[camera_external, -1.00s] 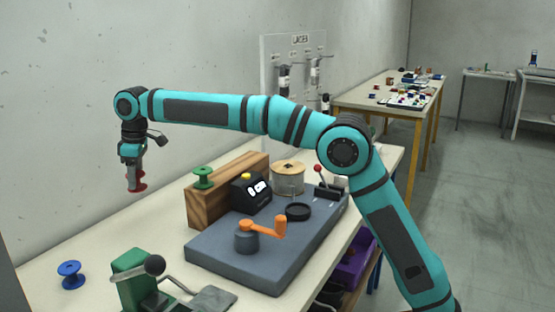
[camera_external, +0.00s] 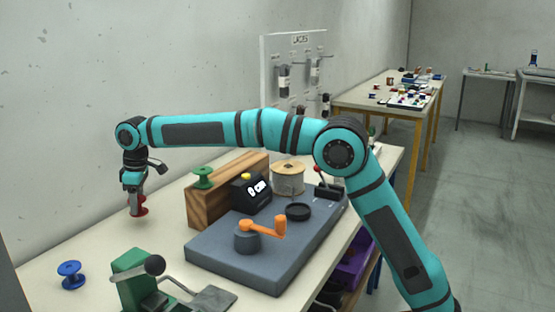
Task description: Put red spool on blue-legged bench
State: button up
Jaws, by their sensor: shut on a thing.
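My gripper (camera_external: 136,202) is shut on a red spool (camera_external: 138,212) and points straight down. It is over the far left part of the near bench (camera_external: 95,246), close to the wall. The near bench has a pale top, and a blue leg (camera_external: 391,190) shows at its right side. The spool is at or just above the bench top; I cannot tell if it touches. The fingers cover part of the spool.
A blue spool (camera_external: 71,273) stands at front left. A green press (camera_external: 135,280) is at the front. A wooden block (camera_external: 205,212) with a green spool (camera_external: 203,177) and a grey machine plate (camera_external: 260,262) stand to the right. A yellow-legged bench (camera_external: 417,150) is behind.

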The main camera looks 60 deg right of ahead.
aim_at(139, 210)
jog(key=shift+f, duration=1.8)
jog(key=o, duration=1)
jog(key=shift+f, duration=0.15)
jog(key=shift+c, duration=0.2)
jog(key=r, duration=0.7)
jog(key=s+r, duration=0.1)
jog(key=r, duration=0.3)
jog(key=shift+d+r, duration=0.1)
jog(key=shift+d, duration=0.3)
jog(key=shift+s+r, duration=0.15)
jog(key=shift+r, duration=0.35)
